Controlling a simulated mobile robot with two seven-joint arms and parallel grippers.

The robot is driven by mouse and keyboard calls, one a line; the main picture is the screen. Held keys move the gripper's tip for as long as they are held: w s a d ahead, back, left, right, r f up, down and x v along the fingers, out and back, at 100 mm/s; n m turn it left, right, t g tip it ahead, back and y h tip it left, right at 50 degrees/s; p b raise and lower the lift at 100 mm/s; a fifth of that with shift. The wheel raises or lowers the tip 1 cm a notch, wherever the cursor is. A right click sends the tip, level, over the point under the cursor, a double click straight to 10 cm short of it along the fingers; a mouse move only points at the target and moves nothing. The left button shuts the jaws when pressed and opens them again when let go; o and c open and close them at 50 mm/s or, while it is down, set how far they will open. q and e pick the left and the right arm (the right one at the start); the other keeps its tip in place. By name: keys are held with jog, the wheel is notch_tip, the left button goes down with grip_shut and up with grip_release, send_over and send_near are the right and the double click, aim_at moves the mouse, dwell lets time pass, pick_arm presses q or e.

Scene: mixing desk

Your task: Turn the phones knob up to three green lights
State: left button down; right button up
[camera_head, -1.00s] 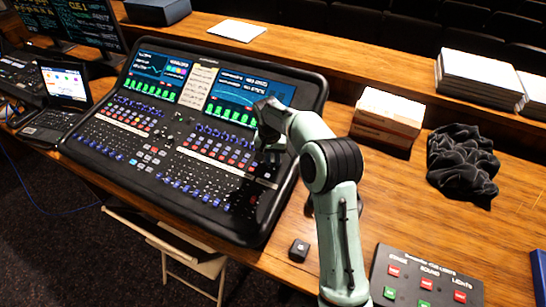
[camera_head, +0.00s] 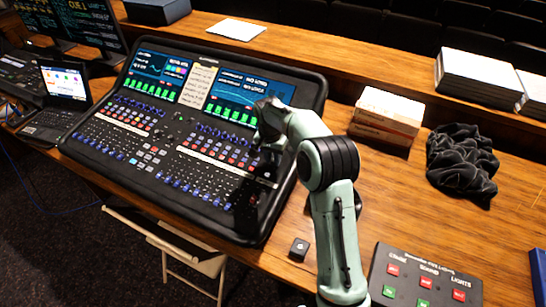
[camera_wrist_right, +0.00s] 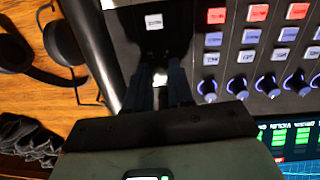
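The black mixing desk (camera_head: 165,200) has lit screens, green meters and rows of knobs and faders. My right gripper (camera_head: 257,180) is low over the desk's right end, and its dark fingers blend into the dark panel. In the right wrist view, its two fingers (camera_wrist_right: 160,85) point at the panel with a narrow gap between them. A lit white button (camera_wrist_right: 154,21) lies just beyond the fingertips. I cannot make out the phones knob or its green lights; the fingers and hand cover that area. My left gripper is not in view.
A small black box (camera_head: 299,249) sits on the wood near the front edge. A cue light panel (camera_head: 425,275) is at lower right. Black cloth (camera_head: 460,160) and a white box (camera_head: 388,112) lie right of the arm. Headphones (camera_wrist_right: 62,42) show in the wrist view.

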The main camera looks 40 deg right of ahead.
jog(key=o, duration=0.4)
jog(key=shift+f, duration=0.1)
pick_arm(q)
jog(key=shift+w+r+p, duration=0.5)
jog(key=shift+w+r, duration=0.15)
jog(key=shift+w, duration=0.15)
pick_arm(e)
jog(key=shift+a+r, duration=0.15)
jog(key=shift+r, duration=2.1)
jog(key=shift+a+r, duration=0.2)
jog(key=shift+r, duration=2)
jog(key=shift+a+r, duration=0.15)
jog(key=shift+r, duration=2.1)
